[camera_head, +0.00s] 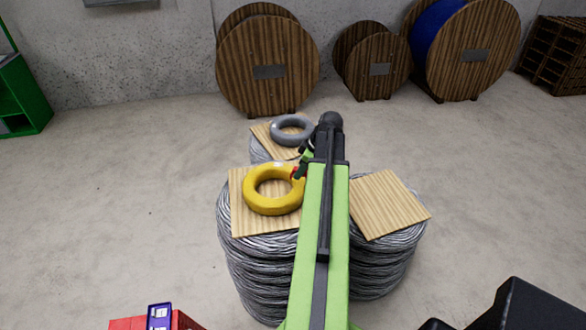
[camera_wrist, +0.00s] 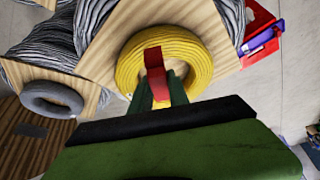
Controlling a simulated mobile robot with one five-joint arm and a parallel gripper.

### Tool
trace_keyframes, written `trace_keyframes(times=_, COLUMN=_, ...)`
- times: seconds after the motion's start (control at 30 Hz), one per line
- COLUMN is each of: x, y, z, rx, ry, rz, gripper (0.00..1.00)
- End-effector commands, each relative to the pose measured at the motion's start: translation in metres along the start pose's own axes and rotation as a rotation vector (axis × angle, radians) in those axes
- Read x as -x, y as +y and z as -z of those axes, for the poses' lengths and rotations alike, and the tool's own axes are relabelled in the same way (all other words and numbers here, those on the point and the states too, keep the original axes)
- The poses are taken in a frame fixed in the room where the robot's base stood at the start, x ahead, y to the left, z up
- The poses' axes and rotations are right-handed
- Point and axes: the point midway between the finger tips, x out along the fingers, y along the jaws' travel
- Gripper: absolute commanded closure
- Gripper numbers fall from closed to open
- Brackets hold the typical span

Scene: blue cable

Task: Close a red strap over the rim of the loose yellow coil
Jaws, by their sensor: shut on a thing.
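The yellow coil (camera_head: 254,200) lies flat on a square wooden board (camera_head: 238,218) on top of a stack of grey cable. In the wrist view the yellow coil (camera_wrist: 196,58) lies straight ahead of my gripper (camera_wrist: 168,88). The red strap (camera_wrist: 153,60) is between my fingers and reaches over the near side of the coil's rim toward its hole. In the head view my gripper (camera_head: 300,172) is at the coil's right far edge, with a bit of red at its tips. My gripper is shut on the red strap. The strap's underside is hidden.
A grey coil (camera_head: 274,132) lies on another board just behind. An empty board (camera_head: 390,205) tops the right cable stack. Large wooden reels (camera_head: 268,90) stand along the back wall. A red box (camera_head: 130,323) is at the front left. Open floor lies left.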

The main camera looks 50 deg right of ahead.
Motion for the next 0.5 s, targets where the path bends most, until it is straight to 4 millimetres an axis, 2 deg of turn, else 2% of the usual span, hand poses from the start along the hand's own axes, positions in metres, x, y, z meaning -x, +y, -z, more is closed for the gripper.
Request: trace_keyframes(times=0.5, x=-0.039, y=-0.003, z=-0.009, rx=0.008, ry=0.0, rz=0.003, gripper=1.0)
